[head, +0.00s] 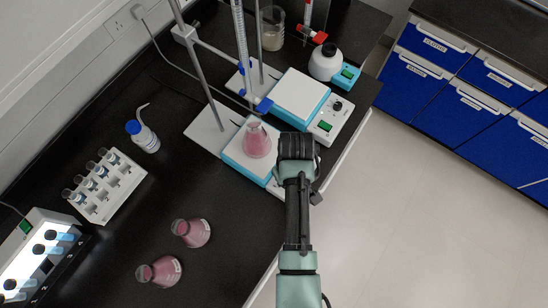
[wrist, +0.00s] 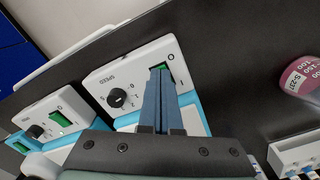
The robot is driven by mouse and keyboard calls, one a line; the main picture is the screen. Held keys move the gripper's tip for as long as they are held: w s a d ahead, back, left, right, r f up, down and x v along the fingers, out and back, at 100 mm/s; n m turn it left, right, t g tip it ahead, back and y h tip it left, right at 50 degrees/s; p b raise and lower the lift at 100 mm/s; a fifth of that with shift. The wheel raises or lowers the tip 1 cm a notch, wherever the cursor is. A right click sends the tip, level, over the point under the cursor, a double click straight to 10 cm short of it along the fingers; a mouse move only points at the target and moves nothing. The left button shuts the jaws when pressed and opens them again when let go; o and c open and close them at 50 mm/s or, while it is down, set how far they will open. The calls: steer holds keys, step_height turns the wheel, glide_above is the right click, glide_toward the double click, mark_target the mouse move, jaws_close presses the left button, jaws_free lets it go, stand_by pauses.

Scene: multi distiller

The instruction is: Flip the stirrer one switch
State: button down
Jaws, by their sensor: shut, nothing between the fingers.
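A white and light-blue stirrer (head: 232,155) carries a flask of pink liquid. Its front panel is mostly hidden by my arm in the head view. In the wrist view its panel (wrist: 135,75) shows a black speed knob (wrist: 117,98) and a green switch (wrist: 169,72). My gripper (wrist: 161,70) is shut and empty, its fingertips in front of that green switch and partly covering it. I cannot tell whether they touch it. A second stirrer (head: 300,97) stands beyond, with its own green switch (wrist: 60,119) to the left in the wrist view. No number shows on either.
The pink flask (head: 257,141) stands on the nearer stirrer. Stands with rods and a burette rise behind. The bench's right edge runs beside my arm, with open floor beyond.

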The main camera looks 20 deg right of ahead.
steer(key=shift+f, duration=0.2)
steer(key=shift+r, duration=0.15)
step_height(320, 180, up, 7)
steer(key=p, duration=0.7)
stand_by(0.6)
